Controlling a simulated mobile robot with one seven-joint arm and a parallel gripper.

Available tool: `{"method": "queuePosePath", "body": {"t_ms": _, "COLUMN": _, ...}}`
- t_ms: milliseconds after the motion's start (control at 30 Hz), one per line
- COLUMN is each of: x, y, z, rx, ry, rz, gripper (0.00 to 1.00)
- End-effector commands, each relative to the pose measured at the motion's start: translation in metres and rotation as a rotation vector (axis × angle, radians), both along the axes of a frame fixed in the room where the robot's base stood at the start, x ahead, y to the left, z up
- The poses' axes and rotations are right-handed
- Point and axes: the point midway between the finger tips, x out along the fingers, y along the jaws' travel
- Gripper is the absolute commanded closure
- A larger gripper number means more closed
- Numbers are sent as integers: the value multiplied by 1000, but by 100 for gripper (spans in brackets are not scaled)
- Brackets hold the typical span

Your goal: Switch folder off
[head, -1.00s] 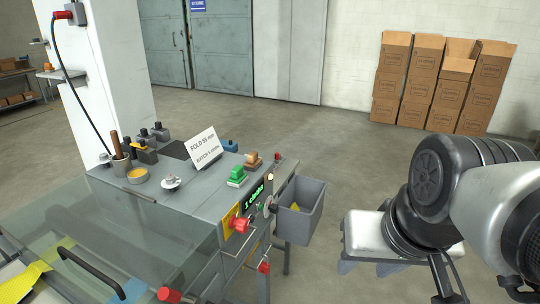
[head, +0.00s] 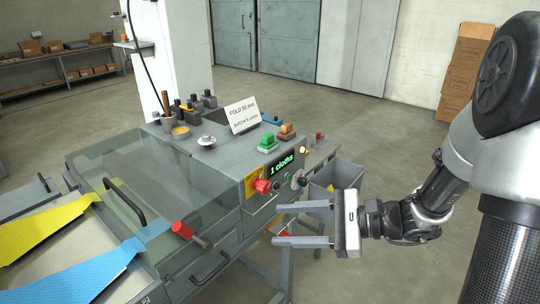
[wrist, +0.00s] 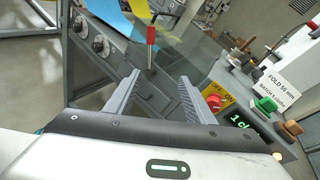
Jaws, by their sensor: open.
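The folder is a grey machine (head: 215,165) with a glass cover. On its front panel a red rotary switch (head: 262,186) sits on a yellow plate (head: 250,178), beside a lit green display (head: 286,162) reading "1 cloths". In the wrist view the red switch (wrist: 214,103) is right of the fingers, and its yellow plate (wrist: 221,93) shows "OFF" and "ON". My gripper (head: 278,224) is open and empty. In the head view its fingers point left, in front of the panel and lower in the picture than the switch, apart from it. The switch's exact setting is hard to tell.
A red-knobbed lever (head: 182,230) sticks out at the front left and shows between the fingers in the wrist view (wrist: 151,36). A grey bin (head: 343,175) hangs right of the panel. Green (head: 268,142) and orange (head: 286,131) blocks stand on top.

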Motion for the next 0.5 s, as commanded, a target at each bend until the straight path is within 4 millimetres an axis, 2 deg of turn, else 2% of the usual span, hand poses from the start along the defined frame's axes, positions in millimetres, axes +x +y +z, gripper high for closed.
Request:
{"method": "queuePosePath", "body": {"t_ms": 33, "x": 18, "y": -12, "z": -15, "rx": 93, "ry": 63, "rz": -97, "gripper": 51}}
{"method": "queuePosePath", "body": {"t_ms": 100, "x": 40, "y": -30, "z": -27, "rx": 203, "ry": 121, "rz": -222, "gripper": 51}}
{"method": "queuePosePath", "body": {"t_ms": 200, "x": 63, "y": -53, "z": -43, "rx": 317, "ry": 177, "rz": -361, "gripper": 51}}
{"method": "queuePosePath", "body": {"t_ms": 367, "x": 79, "y": -74, "z": -58, "rx": 400, "ry": 214, "rz": -474, "gripper": 51}}
{"method": "queuePosePath", "body": {"t_ms": 500, "x": 87, "y": -69, "z": -59, "rx": 410, "ry": 215, "rz": -486, "gripper": 51}}
